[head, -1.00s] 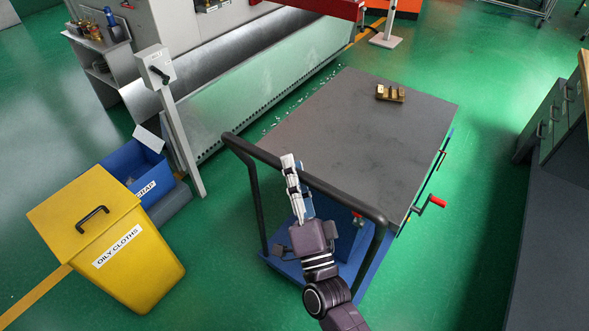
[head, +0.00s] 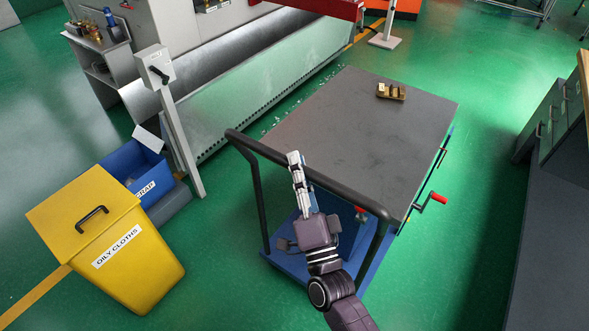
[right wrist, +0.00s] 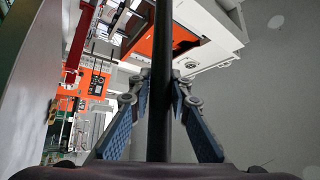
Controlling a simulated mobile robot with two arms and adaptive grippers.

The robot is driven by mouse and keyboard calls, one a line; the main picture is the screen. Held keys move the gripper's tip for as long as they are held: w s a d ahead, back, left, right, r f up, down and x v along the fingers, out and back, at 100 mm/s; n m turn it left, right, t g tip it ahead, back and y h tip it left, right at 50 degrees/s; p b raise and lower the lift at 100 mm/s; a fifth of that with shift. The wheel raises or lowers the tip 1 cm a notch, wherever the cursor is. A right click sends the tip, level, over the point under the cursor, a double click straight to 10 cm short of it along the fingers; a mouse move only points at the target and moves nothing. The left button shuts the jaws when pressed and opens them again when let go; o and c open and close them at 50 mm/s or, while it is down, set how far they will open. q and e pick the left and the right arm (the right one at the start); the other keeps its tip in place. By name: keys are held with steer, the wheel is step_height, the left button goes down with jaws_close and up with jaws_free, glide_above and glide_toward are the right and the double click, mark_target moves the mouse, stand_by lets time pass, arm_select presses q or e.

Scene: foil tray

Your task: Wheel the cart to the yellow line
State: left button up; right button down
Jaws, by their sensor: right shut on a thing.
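The cart (head: 350,130) has a grey top, a blue lower deck and a dark tubular push handle (head: 262,151) on its near side. My right gripper (head: 294,162) is at the middle of the handle bar. In the right wrist view, the dark bar (right wrist: 161,110) runs between the fingers of my right gripper (right wrist: 162,85), which are shut on it. A yellow line (head: 32,297) shows on the green floor at the lower left, partly hidden by the yellow bin. A yellow stripe also shows far off, beyond the cart. My left gripper is not in view.
A brass-coloured block (head: 391,92) lies on the cart's far end. A yellow oily-cloths bin (head: 135,260) and a blue scrap bin (head: 145,175) stand left. A grey post (head: 180,135) and a machine line the left side; dark drawers (head: 550,120) stand right. Green floor is open around the cart.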

steer(key=c, duration=2)
jaws_free()
steer(key=shift+w+d, duration=0.1)
steer(key=shift+d, duration=0.15)
steer(key=shift+c, duration=0.2)
steer(key=shift+o, duration=1.4)
steer(key=shift+w, duration=0.15)
steer(key=v, duration=1.2)
steer(key=shift+f, duration=0.15)
